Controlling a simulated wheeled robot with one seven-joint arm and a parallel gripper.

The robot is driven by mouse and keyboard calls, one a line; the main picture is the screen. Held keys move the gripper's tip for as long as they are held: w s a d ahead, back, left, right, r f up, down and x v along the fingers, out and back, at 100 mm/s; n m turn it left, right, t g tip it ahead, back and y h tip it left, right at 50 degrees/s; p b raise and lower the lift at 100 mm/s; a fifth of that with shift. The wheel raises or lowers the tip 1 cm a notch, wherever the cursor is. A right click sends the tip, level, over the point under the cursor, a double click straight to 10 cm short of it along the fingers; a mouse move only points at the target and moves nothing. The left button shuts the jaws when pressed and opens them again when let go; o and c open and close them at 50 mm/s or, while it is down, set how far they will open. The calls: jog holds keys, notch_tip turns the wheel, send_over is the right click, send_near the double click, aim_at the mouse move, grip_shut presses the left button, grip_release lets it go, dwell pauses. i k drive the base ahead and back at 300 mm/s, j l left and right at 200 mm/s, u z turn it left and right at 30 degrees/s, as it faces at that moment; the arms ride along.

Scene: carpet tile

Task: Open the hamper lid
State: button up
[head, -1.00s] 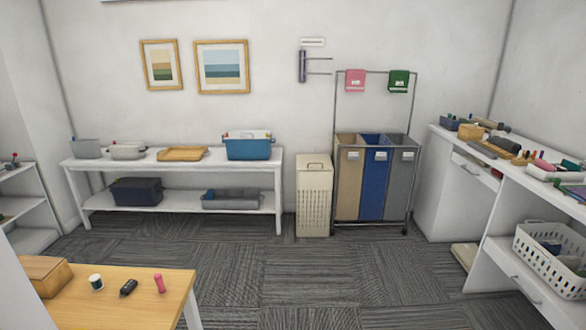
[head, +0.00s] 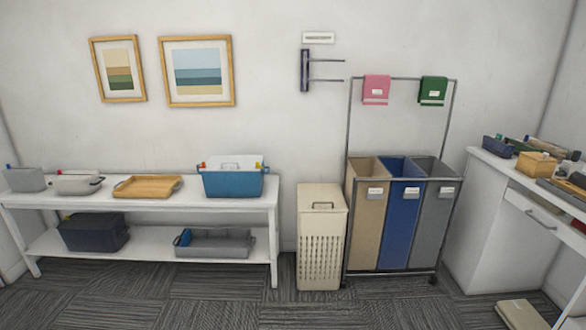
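A tall cream hamper (head: 320,262) with a slotted front stands on the carpet against the back wall. Its lid (head: 321,197) is shut and has a dark handle (head: 322,206) near its front edge. The hamper stands between the white shelf table and the wheeled sorter rack. My gripper is not in view.
A white two-tier table (head: 150,198) with bins and a tray stands left of the hamper. A wheeled rack with beige, blue and grey bags (head: 398,220) stands close on its right. A white counter (head: 488,235) is at far right. The carpet (head: 200,300) in front looks clear.

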aim_at(311, 197)
jog(key=i, duration=1.85)
jog(key=i+u, duration=0.15)
jog(key=i, duration=0.4)
jog(key=i+l+u, duration=0.15)
jog(key=i, duration=0.4)
jog(key=i+l+u, duration=0.15)
jog(key=i, duration=0.35)
